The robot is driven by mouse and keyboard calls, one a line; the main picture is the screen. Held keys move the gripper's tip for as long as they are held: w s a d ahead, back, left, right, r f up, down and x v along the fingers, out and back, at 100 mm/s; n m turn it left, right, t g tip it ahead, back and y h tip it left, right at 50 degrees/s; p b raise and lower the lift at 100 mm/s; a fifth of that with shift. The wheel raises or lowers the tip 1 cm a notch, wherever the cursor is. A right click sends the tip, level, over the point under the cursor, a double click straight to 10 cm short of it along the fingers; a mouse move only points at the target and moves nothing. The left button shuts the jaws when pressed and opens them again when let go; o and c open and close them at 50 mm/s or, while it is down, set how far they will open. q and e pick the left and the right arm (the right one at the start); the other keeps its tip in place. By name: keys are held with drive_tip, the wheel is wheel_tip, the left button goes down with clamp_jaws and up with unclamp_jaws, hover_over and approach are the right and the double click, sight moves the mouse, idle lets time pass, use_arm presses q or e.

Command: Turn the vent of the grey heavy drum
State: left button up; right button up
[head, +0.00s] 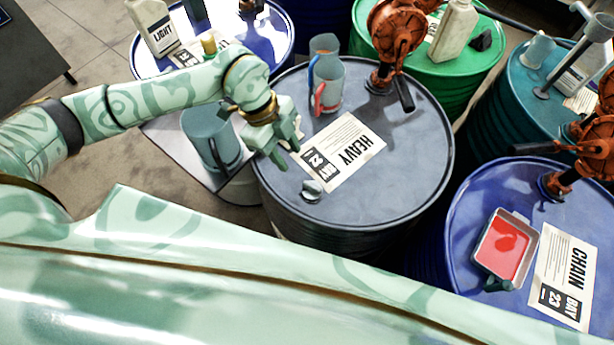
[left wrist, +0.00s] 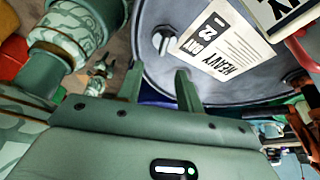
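The grey heavy drum (head: 420,150) stands in the middle of the head view, with a HEAVY label (head: 343,152) on its lid. Its vent (head: 312,191) is a small round metal cap near the front edge of the lid. The vent also shows in the left wrist view (left wrist: 163,40), up ahead of the fingers. My left gripper (head: 288,158) is over the left edge of the lid, a little up and left of the vent and apart from it. Its two fingers (left wrist: 158,88) are spread with nothing between them. My right gripper is not in view.
A jug (head: 326,82) and a red-brown pump (head: 392,45) stand at the back of the grey lid. A blue-grey jug (head: 207,138) stands left of the drum. Blue (head: 470,215), green (head: 480,60) and teal (head: 490,95) drums crowd the right and back.

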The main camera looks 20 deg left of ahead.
use_arm(q)
approach(309, 184)
wheel_tip(309, 184, down, 2)
drive_tip(key=x, duration=0.3)
drive_tip(key=b+x, duration=0.1)
drive_tip(key=x, duration=0.2)
drive_tip(key=shift+s+d, duration=0.2)
drive_tip(key=shift+d, duration=0.2)
drive_tip(key=shift+w+d+f, duration=0.1)
drive_tip(key=shift+d+f, duration=0.05)
drive_tip(key=shift+f, duration=0.15)
clamp_jaws()
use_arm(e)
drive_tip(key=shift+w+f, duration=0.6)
